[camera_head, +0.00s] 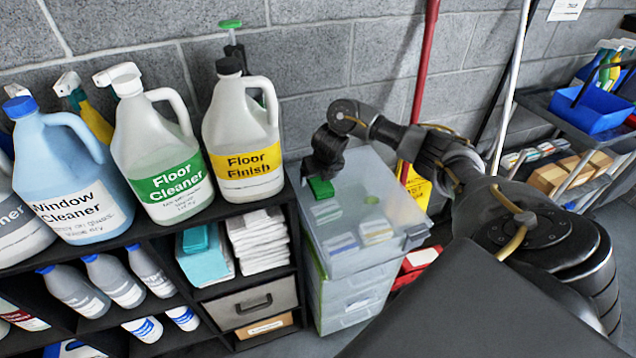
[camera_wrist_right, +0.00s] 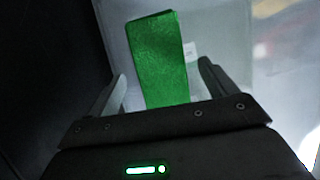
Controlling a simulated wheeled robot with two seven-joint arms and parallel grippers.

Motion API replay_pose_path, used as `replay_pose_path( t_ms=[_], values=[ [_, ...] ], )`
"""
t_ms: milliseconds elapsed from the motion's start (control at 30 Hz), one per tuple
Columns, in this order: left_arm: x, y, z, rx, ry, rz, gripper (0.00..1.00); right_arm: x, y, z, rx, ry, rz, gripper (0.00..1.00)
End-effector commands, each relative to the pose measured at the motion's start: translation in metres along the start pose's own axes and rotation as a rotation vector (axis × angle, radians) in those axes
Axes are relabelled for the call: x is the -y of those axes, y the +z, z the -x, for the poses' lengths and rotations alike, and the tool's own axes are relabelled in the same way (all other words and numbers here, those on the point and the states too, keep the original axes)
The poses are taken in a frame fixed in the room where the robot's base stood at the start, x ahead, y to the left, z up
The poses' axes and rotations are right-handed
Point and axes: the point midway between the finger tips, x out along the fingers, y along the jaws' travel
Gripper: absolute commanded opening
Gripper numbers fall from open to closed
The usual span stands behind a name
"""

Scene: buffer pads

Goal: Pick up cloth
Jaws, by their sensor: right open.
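A green folded cloth (camera_head: 320,188) sits at the back left of the clear plastic drawer unit (camera_head: 400,205), right below my right gripper (camera_head: 323,172). In the right wrist view the green cloth (camera_wrist_right: 160,55) lies between the two spread fingers of my right gripper (camera_wrist_right: 163,70), with a gap on each side. The fingers are open and not closed on it. The gripper hides part of the cloth in the head view. My left gripper is not in view.
A black shelf (camera_head: 150,238) on the left holds large jugs such as Floor Finish (camera_head: 243,130), bottles, and stacks of teal (camera_head: 203,262) and white cloths (camera_head: 258,240). A grey block wall and a red pole (camera_head: 424,70) stand behind. A cart with a blue bin (camera_head: 598,108) is at the right.

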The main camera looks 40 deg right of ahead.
Motion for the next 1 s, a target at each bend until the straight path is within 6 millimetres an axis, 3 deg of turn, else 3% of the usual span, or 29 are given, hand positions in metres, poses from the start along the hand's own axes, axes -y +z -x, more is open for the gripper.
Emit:
replay_pose_path(
  t_ms=[167,433,800,1000],
  values=[
    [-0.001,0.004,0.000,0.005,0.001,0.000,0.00,0.000,0.001,-0.018,0.000,0.000,-0.002,0.85],
    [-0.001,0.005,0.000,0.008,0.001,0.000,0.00,0.000,0.001,-0.019,0.002,0.001,0.000,0.83],
    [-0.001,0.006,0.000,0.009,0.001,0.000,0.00,0.000,0.001,-0.019,0.002,0.001,-0.001,0.36],
    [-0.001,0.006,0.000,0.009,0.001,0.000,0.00,0.000,0.002,-0.019,0.003,0.001,-0.001,0.36]
  ],
)
